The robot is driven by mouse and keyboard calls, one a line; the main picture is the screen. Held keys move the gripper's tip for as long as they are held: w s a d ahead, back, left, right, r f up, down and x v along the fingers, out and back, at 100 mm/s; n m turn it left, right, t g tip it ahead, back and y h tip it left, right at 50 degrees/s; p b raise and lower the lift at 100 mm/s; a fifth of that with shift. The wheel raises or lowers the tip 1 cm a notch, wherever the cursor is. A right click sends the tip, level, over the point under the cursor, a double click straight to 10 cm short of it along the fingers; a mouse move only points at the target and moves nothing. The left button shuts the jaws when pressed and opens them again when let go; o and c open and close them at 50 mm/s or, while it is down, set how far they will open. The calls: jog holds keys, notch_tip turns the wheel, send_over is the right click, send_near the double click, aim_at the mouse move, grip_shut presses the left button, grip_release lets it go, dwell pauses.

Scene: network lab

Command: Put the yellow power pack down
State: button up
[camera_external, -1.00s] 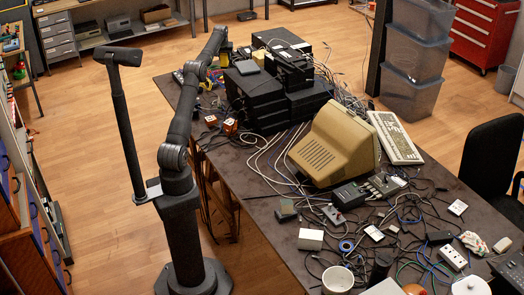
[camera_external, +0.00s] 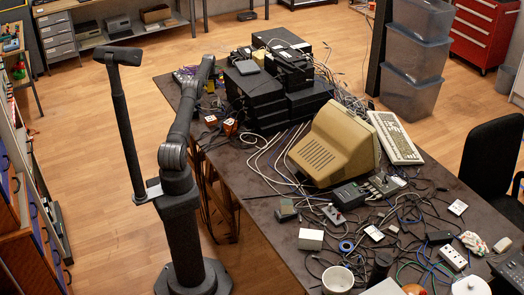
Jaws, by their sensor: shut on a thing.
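My gripper (camera_external: 219,77) is at the far end of my arm, low over the far left part of the table. It is small and dark here, and my arm partly covers it. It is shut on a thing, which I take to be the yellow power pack. A small yellow patch (camera_external: 210,87) shows beside the arm's end, but I cannot make out its outline. I cannot tell whether the pack touches the table.
A stack of black boxes (camera_external: 257,95) stands just right of my gripper. Small orange items (camera_external: 230,127) lie nearer on the dark table (camera_external: 262,215). A beige monitor (camera_external: 335,145), a keyboard (camera_external: 396,137) and many loose cables crowd the right side.

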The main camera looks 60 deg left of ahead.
aim_at(210, 82)
notch_tip(210, 82, down, 7)
dwell(0.3)
jog(key=o, duration=1.2)
jog(key=shift+f, duration=0.2)
jog(key=shift+o, duration=0.2)
jog(key=shift+r, duration=0.1)
jog(key=shift+d+r, duration=0.15)
jog(key=shift+r, duration=0.4)
jog(key=v, duration=1.1)
jog(key=shift+s+d, duration=0.1)
